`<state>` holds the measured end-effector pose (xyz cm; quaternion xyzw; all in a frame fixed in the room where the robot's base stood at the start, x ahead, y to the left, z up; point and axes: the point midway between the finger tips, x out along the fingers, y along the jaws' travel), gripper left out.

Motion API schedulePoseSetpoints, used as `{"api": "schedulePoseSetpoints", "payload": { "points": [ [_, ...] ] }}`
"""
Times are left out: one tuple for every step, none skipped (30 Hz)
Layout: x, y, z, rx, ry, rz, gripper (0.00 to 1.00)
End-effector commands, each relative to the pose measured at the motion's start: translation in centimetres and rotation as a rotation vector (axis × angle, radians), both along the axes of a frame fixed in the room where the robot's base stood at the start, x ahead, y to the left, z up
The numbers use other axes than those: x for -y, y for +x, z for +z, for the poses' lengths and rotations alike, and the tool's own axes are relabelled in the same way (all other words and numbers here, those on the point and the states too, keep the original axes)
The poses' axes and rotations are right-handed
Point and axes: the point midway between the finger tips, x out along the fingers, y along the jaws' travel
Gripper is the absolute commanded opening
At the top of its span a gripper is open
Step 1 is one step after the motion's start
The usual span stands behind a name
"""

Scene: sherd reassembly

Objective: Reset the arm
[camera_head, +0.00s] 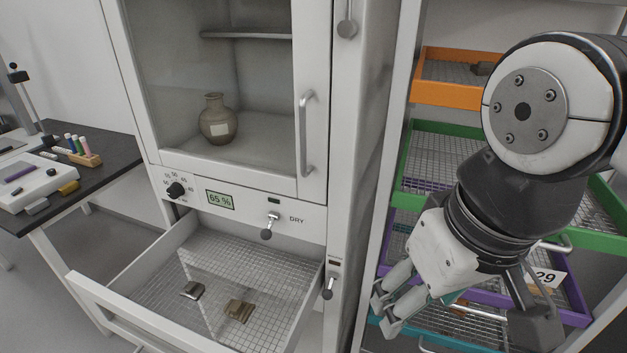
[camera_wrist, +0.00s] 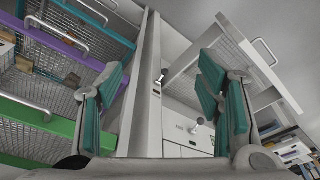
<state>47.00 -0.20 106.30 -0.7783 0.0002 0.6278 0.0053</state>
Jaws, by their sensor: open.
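My gripper (camera_head: 383,312) hangs at the lower right in the head view, in front of the tray rack. Its teal-padded fingers show apart in the wrist view (camera_wrist: 163,100), with nothing between them. My arm is bent, with its wrist pointing down and to the left. Two sherds lie apart on the mesh of the open drawer (camera_head: 84,290): a dark one (camera_head: 193,290) and a brown one (camera_head: 238,311). The gripper is to the right of the drawer, clear of both.
A cabinet (camera_head: 338,150) with a glass door holds a brown vase (camera_head: 218,120); its display reads 65 %. The rack has an orange tray (camera_head: 440,95), a green tray (camera_head: 425,128) and a purple tray (camera_head: 580,308). A dark-topped table (camera_head: 105,165) stands at the left.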

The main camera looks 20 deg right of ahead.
Motion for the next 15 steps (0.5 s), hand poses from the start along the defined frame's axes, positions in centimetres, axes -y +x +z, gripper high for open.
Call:
{"api": "schedulePoseSetpoints", "payload": {
  "points": [
    [0.0, 0.0, 0.0, 0.000, 0.000, 0.001, 0.60],
    [0.0, 0.0, 0.0, 0.000, 0.000, 0.001, 0.60],
    [0.0, 0.0, 0.0, 0.000, 0.000, 0.001, 0.60],
    [0.0, 0.0, 0.1, 0.001, 0.000, 0.001, 0.60],
    [0.0, 0.0, 0.2, 0.002, 0.000, 0.002, 0.60],
    [0.0, 0.0, 0.5, 0.006, 0.000, 0.002, 0.60],
    [0.0, 0.0, 0.9, 0.011, -0.001, 0.002, 0.60],
    [0.0, 0.0, 1.3, 0.017, -0.002, 0.003, 0.60],
    [0.0, -0.1, 2.1, 0.027, -0.003, 0.002, 0.60],
    [0.0, -0.1, 2.8, 0.038, -0.004, 0.003, 0.60],
    [0.1, -0.1, 3.5, 0.050, -0.005, 0.003, 0.60],
    [0.1, -0.1, 4.5, 0.064, -0.006, 0.003, 0.60],
    [0.1, -0.1, 5.1, 0.076, -0.008, 0.004, 0.60],
    [0.1, -0.1, 5.8, 0.087, -0.009, 0.004, 0.60],
    [0.1, -0.1, 6.5, 0.100, -0.010, 0.004, 0.60]
  ]
}}
